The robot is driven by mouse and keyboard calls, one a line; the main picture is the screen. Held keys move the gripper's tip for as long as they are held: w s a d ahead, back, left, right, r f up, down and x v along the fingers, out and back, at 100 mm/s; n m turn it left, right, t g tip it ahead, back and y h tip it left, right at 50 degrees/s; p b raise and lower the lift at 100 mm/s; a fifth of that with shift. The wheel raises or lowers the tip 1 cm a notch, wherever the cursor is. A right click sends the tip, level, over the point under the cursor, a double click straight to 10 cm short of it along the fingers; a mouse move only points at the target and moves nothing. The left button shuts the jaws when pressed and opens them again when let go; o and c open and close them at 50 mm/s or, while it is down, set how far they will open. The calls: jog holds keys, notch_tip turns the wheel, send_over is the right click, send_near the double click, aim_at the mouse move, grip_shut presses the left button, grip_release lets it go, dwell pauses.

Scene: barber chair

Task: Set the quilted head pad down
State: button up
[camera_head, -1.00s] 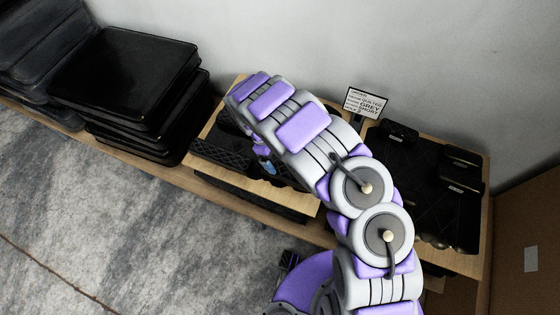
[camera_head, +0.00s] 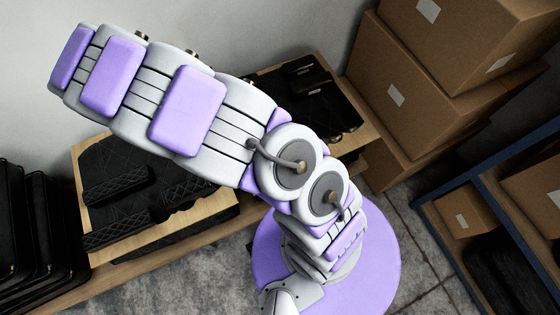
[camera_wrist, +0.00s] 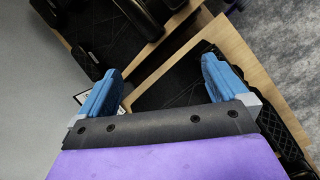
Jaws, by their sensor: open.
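In the head view, black quilted pieces (camera_head: 165,180) lie on the left wooden board (camera_head: 215,208); narrow black padded pieces (camera_head: 115,190) lie along its left side. I cannot tell which one is the quilted head pad. In the wrist view, my gripper (camera_wrist: 160,84) is open, its two blue fingers wide apart with nothing between them. It is above the wooden boards; a dark quilted surface (camera_wrist: 182,82) lies beyond the fingers. My arm hides my gripper and part of the boards in the head view.
More black pieces (camera_head: 310,95) lie on the right wooden board. Black cases (camera_head: 35,230) stand at the left. Brown cartons (camera_head: 425,70) are stacked at the right, with a blue-edged shelf (camera_head: 480,190) in front. A white card (camera_wrist: 82,97) shows behind the left finger.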

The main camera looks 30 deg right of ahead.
jog(key=s+d+r+m+y, duration=0.2)
jog(key=s+d+r+m, duration=0.4)
jog(key=s+d+r, duration=0.65)
jog(key=s+r+m+y, duration=0.1)
jog(key=s+r+m, duration=0.1)
jog(key=s, duration=0.7)
jog(key=s+r+m+y, duration=0.1)
jog(key=s+r+m, duration=0.1)
jog(key=s, duration=0.7)
jog(key=shift+s+d+g+y, duration=0.15)
jog(key=shift+d+g+y, duration=0.25)
jog(key=shift+f, duration=0.1)
